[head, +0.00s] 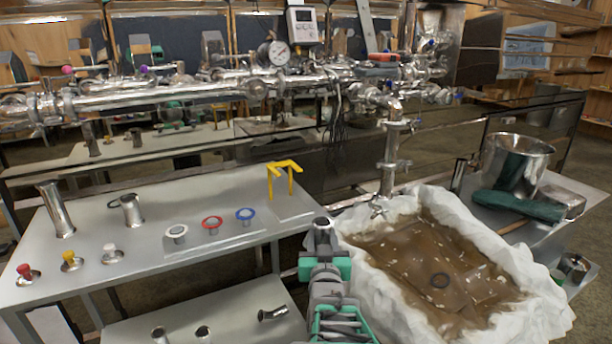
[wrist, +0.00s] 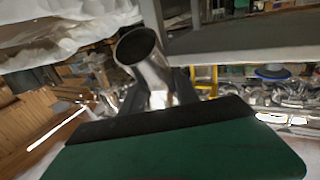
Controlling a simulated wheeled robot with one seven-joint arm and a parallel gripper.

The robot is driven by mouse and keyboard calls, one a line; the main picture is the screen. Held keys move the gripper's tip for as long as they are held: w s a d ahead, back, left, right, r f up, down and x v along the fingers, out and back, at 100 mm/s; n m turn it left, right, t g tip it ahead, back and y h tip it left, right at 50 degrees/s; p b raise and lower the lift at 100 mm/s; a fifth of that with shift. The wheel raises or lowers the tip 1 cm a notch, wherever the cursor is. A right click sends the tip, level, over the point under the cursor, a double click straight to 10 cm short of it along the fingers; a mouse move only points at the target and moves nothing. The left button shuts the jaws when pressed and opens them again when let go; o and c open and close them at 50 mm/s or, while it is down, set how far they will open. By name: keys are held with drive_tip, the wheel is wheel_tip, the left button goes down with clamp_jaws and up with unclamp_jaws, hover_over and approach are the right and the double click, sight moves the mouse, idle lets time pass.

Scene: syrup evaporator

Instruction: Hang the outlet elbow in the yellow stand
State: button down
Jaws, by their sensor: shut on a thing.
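The outlet elbow (head: 323,234) is a short shiny metal pipe held upright in my gripper (head: 325,260). In the wrist view the elbow (wrist: 148,60) shows its open round mouth tilted to the upper left. My gripper is shut on the elbow, in front of the steel table's right edge. The yellow stand (head: 284,167) is on the table's back right corner, behind and left of the gripper. It has two arms at its top and looks empty. Part of the stand shows in the wrist view (wrist: 205,78).
The steel table (head: 165,243) also bears upright pipes at left, several coloured knobs and white, red and blue rings (head: 245,215). A cloth-lined basin of brown liquid (head: 405,255) is close on the right. A vertical outlet pipe (head: 390,160) stands behind the basin.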

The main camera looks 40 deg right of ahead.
drive_tip(key=s+d+r+p, duration=0.2)
drive_tip(key=d+r+p, duration=0.25)
drive_tip(key=r, duration=0.55)
drive_tip(key=shift+w+a+f+n+t+y, duration=0.1)
drive_tip(key=shift+w+a+n+t+y, duration=0.45)
drive_tip(key=shift+w, duration=1.35)
drive_tip(key=shift+w+a+n+t+y, duration=0.45)
drive_tip(key=shift+w+a+y, duration=0.3)
drive_tip(key=shift+w, duration=1.15)
drive_tip(key=shift+w+a+f+n+t+y, duration=0.1)
drive_tip(key=shift+w+a+n+t+y, duration=0.45)
drive_tip(key=shift+w, duration=1.35)
drive_tip(key=shift+w, duration=0.1)
drive_tip(key=shift+w+d+f+b, duration=0.2)
drive_tip(key=shift+w+b, duration=0.15)
drive_tip(key=shift+w, duration=0.35)
drive_tip(key=shift+w+f+b, duration=0.1)
drive_tip(key=shift+w+b, duration=0.1)
drive_tip(key=shift+b, duration=0.1)
drive_tip(key=shift+w+d, duration=0.1)
drive_tip(key=shift+w, duration=0.1)
